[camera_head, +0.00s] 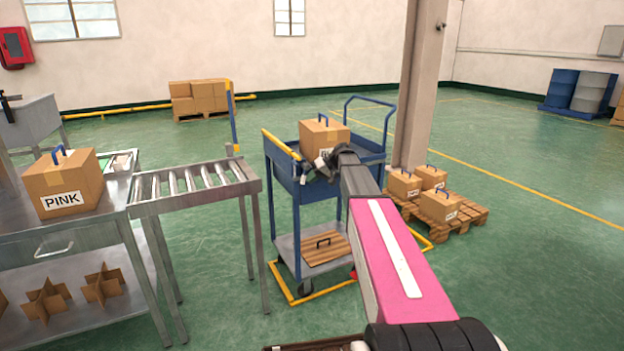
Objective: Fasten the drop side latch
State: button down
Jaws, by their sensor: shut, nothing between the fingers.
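A blue cart (284,172) stands in the middle of the view, right of the roller conveyor. A yellow-topped panel (281,145) runs along its left side and looks raised. My arm reaches forward over the cart's near end, with my gripper (308,172) at the near left corner of the upper tray. The gripper is shut and empty. I cannot make out a latch there; the gripper and wrist cover part of that corner. I cannot tell whether the gripper touches the cart.
A cardboard box (323,133) with a blue handle sits in the cart's upper tray. The roller conveyor (195,185) and a steel table with a PINK box (64,183) stand left. A pillar (417,90) and a pallet of boxes (445,217) are close on the right.

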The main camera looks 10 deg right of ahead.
jog(key=shift+a+f, duration=0.1)
jog(key=shift+a, duration=0.05)
jog(key=shift+s+a+y, duration=0.1)
jog(key=shift+a+y, duration=0.15)
jog(key=shift+y, duration=0.35)
dwell(0.3)
